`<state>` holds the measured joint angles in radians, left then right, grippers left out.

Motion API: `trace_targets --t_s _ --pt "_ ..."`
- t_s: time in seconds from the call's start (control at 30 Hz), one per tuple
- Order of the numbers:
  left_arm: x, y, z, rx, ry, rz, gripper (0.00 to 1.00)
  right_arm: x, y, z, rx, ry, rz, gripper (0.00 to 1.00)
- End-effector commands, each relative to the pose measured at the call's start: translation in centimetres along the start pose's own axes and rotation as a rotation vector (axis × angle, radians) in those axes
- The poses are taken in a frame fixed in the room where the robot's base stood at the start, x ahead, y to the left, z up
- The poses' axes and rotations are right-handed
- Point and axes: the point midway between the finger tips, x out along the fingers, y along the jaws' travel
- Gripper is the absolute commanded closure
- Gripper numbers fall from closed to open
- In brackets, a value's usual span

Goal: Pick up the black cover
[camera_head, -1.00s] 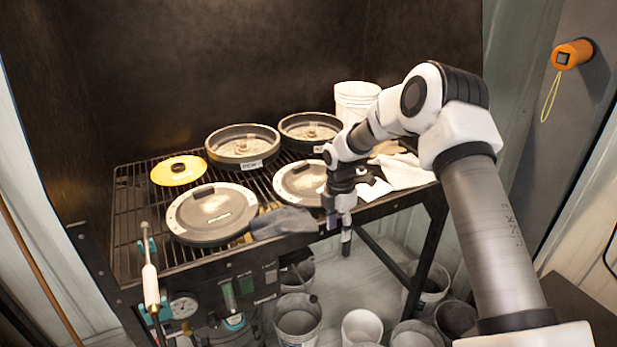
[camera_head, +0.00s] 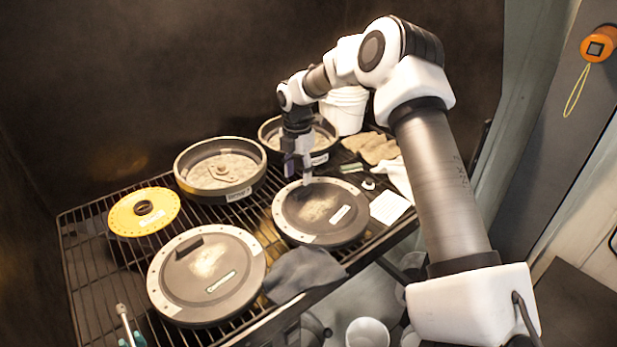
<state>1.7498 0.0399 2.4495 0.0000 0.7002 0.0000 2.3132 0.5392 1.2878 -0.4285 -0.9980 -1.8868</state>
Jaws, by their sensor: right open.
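Two round dark covers with pale rims lie flat on the black wire rack (camera_head: 85,265). The right cover (camera_head: 318,208) has a worn pale patch and a small label; the left cover (camera_head: 205,275) has a dark raised handle and a label. I cannot tell which one the task means. My right gripper (camera_head: 298,174) is open and empty, pointing down at the far edge of the right cover. Whether it touches the cover is unclear. My left gripper is out of view.
Two round pans (camera_head: 222,170) (camera_head: 322,157) stand behind the covers. A yellow disc (camera_head: 143,212) lies at left. A grey cloth (camera_head: 303,273) lies between the covers at the front edge. A white bucket (camera_head: 345,108), gloves (camera_head: 371,148) and a white card (camera_head: 389,208) are at right.

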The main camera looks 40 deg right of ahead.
Motion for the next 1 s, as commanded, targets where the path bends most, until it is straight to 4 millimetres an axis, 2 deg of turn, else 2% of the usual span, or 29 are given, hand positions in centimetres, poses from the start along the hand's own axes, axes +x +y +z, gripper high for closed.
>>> trace_targets --t_s 0.2,0.3,0.53,0.57,0.6,0.7,1.0 --pt "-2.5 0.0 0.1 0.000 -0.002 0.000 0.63 3.0 -0.2 -0.5 0.000 0.001 -0.004 0.52" --pt "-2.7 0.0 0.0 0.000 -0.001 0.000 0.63 4.8 -0.2 -0.4 0.000 -0.002 -0.003 0.52" --pt "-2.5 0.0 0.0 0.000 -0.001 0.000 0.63 5.5 -0.1 -0.4 0.000 -0.002 0.002 0.52" --pt "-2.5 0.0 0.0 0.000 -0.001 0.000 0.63 5.5 -0.1 -0.4 0.001 -0.002 0.001 0.55" --pt "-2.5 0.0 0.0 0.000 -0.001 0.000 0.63 5.5 -0.1 -0.4 0.001 -0.002 0.001 0.69" --pt "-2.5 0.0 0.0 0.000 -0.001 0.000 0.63 5.5 -0.1 -0.4 0.001 -0.002 0.001 1.00" --pt "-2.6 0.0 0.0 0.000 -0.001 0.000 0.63 5.5 -0.1 -0.4 0.001 -0.003 0.002 1.00"
